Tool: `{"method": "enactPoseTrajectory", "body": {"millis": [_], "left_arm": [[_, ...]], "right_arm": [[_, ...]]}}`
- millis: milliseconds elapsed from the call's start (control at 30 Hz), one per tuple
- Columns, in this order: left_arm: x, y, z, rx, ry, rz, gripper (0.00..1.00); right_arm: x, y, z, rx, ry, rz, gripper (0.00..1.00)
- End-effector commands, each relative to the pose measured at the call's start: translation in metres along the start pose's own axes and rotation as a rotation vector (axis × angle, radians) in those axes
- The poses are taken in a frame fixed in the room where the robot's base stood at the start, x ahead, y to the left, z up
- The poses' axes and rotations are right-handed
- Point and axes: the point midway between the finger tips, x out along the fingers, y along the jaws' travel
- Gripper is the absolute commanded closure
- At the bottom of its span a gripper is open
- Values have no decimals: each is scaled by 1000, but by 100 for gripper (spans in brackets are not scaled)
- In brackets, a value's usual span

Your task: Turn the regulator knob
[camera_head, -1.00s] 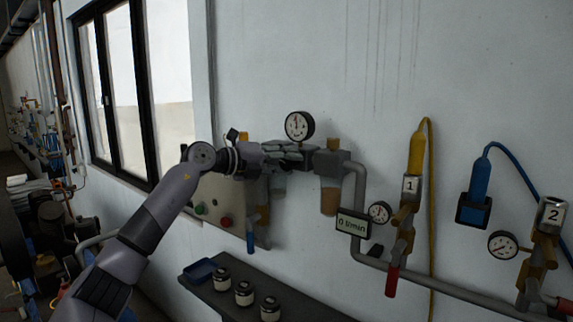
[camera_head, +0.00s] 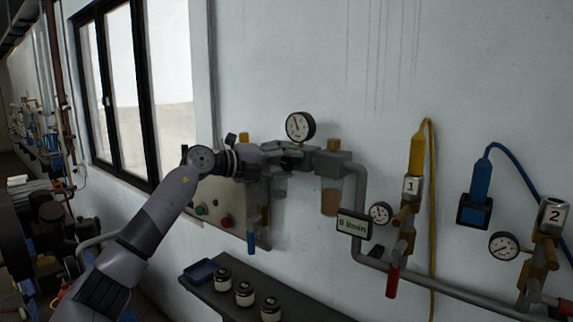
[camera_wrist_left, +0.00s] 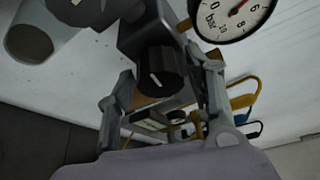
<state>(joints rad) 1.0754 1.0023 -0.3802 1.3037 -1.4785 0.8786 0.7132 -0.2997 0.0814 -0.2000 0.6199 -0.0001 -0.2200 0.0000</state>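The regulator knob (camera_wrist_left: 162,72) is black and ribbed with a white mark. It sits on a grey block, and in the head view my gripper hides it. My left gripper (camera_wrist_left: 163,66) has one finger on each side of the knob, with a narrow gap visible beside each fingertip, so it looks open around it. In the head view my left gripper (camera_head: 287,152) is at the regulator on the wall, below the round white pressure gauge (camera_head: 300,127). The gauge also shows in the wrist view (camera_wrist_left: 228,14), its red needle off zero. My right gripper is not in view.
A filter bowl (camera_head: 331,194) hangs right of the gripper, with a grey pipe beside it. A display (camera_head: 353,224) reads 0 l/min. A panel with green and red buttons (camera_head: 227,221) is below my arm. A shelf (camera_head: 228,301) holds several jars and a blue tray.

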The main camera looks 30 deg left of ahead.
Motion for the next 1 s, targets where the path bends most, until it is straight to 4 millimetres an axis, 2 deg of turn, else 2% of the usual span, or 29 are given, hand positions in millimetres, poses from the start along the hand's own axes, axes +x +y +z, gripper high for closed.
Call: {"method": "enactPoseTrajectory", "body": {"millis": [333, 467, 567, 800, 1000], "left_arm": [[0, 0, -1, 0, 3, 0, 44], [-6, 1, 0, 1, 1, 2, 44], [-20, 2, 0, 2, 0, 4, 44], [-76, 3, 0, 4, 0, 11, 44], [-105, 3, 0, 0, 2, 7, 44]], "right_arm": [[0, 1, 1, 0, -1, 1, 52], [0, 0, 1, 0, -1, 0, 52], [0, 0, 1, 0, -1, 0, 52], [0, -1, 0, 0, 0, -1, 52], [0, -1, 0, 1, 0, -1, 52]]}}
